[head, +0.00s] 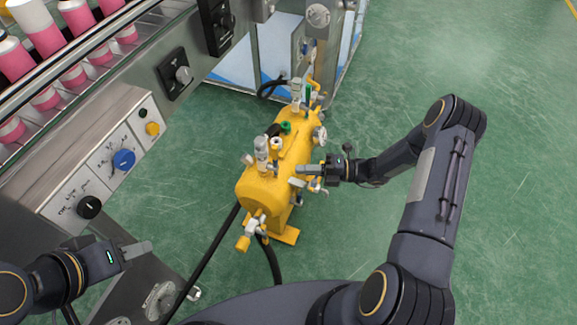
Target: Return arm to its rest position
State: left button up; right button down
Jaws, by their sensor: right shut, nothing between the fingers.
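My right arm reaches in from the lower right. My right gripper (308,169) is shut and empty, and its tip is over the right side of a yellow tank (265,184) with valves and gauges. I cannot tell whether it touches a fitting there. My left gripper (143,248) is at the lower left, in front of the machine's metal frame, with its fingers pointing right. Its fingers look close together, but I cannot tell whether they are fully shut. Nothing shows in it.
A control panel with a blue knob (124,159), a black knob (89,207) and a yellow button (152,128) stands at the left. Pink and white cans (77,15) line the conveyor at upper left. Black hoses (213,247) run to the tank. Green floor (510,150) is open at right.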

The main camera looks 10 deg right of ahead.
jog(key=shift+v, duration=0.8)
jog(key=s+a+r+n+g+h, duration=0.1)
jog(key=s+r+n+g+h, duration=0.15)
jog(key=s+r+n, duration=0.5)
jog(key=s+r+n+g+h, duration=0.2)
jog(key=s+r+n+h, duration=0.15)
jog(key=r+n, duration=0.8)
jog(key=s+d+r+n+t+h, duration=0.1)
jog(key=s+r+n+t+h, duration=0.2)
jog(key=s+n, duration=0.5)
jog(key=s+d+r+n+t+h, duration=0.15)
jog(key=s+n+h, duration=0.3)
jog(key=n, duration=0.45)
notch_tip(320, 180, up, 19)
jog(key=p, duration=1.9)
jog(key=shift+s+r+t+p, duration=0.2)
jog(key=shift+s+t+p, duration=0.1)
jog(key=shift+t+p, duration=0.1)
jog(key=shift+d, duration=0.1)
